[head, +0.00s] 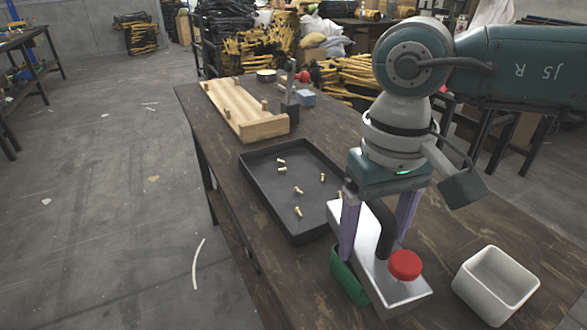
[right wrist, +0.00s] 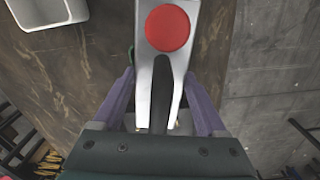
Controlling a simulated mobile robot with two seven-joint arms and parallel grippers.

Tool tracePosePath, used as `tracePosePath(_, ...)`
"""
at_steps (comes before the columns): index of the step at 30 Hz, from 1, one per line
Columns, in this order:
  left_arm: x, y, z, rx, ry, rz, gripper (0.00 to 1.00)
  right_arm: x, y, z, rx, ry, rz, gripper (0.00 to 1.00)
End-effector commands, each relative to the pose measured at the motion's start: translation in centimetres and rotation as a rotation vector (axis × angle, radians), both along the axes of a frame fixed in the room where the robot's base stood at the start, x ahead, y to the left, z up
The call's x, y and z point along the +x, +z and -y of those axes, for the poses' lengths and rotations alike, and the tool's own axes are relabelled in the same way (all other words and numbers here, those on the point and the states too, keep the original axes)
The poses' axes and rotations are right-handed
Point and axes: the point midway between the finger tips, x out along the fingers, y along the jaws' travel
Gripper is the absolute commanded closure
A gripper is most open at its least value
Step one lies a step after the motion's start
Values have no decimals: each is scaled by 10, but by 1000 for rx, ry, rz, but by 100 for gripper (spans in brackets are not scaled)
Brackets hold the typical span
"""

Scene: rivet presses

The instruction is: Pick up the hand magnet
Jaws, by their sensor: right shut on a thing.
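The hand magnet (head: 346,222) is a long silver-white body with a black handle and a round red knob (head: 405,264). It also shows in the right wrist view (right wrist: 143,85), with the red knob (right wrist: 168,28) at the top. The exact finger contact is partly hidden. I cannot tell whether the magnet touches the table. My left gripper is not in view.
A black tray (head: 262,208) with several brass rivets lies left of the magnet. A green item (head: 347,281) is partly hidden beside it. A white bin (head: 497,283) stands to the right. A wooden rack (head: 262,128) and a dark press (head: 289,97) stand farther back on the table.

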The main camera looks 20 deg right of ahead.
Motion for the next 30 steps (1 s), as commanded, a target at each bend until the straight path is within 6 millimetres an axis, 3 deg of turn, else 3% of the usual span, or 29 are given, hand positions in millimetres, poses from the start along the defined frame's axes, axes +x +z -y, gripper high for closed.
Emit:
tracePosePath(2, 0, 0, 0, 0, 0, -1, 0, 0, 0, 0, 0, 0, 0, 51)
tracePosePath(15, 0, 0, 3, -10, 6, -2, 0, 0, 0, 0, 0, 0, 0, 100)
tracePosePath(30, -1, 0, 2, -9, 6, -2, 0, 1, 3, 0, 1, 0, 3, 100)
